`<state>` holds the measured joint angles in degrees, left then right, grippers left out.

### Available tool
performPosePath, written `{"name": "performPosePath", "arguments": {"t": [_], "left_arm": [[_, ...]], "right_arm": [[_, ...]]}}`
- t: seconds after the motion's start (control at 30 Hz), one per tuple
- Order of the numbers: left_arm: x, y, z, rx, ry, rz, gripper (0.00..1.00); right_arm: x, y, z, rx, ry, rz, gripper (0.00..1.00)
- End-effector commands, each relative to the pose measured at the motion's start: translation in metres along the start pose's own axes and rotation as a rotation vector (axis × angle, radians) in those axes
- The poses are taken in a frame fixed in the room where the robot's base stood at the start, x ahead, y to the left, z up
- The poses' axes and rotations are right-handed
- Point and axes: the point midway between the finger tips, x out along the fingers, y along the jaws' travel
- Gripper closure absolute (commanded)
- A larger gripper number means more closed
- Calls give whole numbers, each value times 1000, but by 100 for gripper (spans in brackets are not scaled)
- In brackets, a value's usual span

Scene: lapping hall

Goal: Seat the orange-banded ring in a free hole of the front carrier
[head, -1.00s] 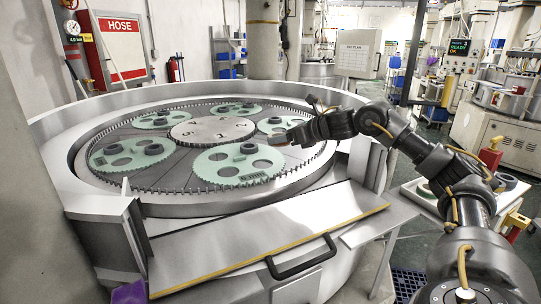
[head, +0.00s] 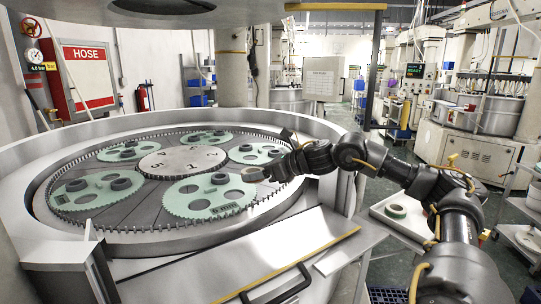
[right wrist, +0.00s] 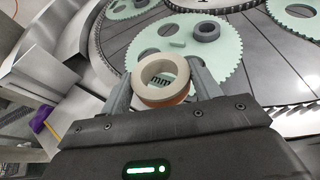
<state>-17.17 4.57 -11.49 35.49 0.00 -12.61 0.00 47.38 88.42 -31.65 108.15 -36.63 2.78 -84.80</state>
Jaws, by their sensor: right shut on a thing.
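The orange-banded ring (right wrist: 160,98) is cream with an orange band low on its side. My right gripper (right wrist: 162,85) is shut on it, a finger on each side. In the head view, the right gripper (head: 262,174) is at the right edge of the front carrier (head: 178,205), apparently above it. This mint-green toothed disc has a dark ring (head: 220,179) at its far side and several open holes, one (head: 234,194) nearest the gripper. In the wrist view, the held ring hides part of the carrier (right wrist: 225,62). My left gripper is not in view.
Other mint carriers with dark rings lie around the grey centre disc (head: 185,160). A toothed rim and the machine's raised wall (head: 325,135) surround them. A tray (head: 411,222) with a ring (head: 396,211) stands at the right. A panel with a black handle (head: 285,285) is in front.

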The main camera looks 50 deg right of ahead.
Motion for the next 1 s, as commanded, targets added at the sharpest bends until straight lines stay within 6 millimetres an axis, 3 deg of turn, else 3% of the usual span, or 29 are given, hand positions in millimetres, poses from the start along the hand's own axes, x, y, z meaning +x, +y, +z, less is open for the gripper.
{"name": "performPosePath", "arguments": {"t": [0.03, 0.1, 0.27, 0.43, 0.6, 0.7, 1.0], "left_arm": [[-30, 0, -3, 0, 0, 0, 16], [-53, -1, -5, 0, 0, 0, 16], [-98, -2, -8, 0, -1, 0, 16], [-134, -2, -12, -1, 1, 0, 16], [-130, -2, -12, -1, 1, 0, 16], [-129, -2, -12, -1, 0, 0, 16], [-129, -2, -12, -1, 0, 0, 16]], "right_arm": [[11, 10, 13, 2, 2, 23, 67], [31, 18, 19, -3, -7, 37, 67], [73, 22, 24, -5, -20, 23, 67], [105, 3, 12, 20, -30, -68, 67], [112, -39, 8, 39, -50, -179, 67], [110, -50, 8, 43, -55, -201, 67], [109, -52, 8, 32, -65, -199, 67]]}}
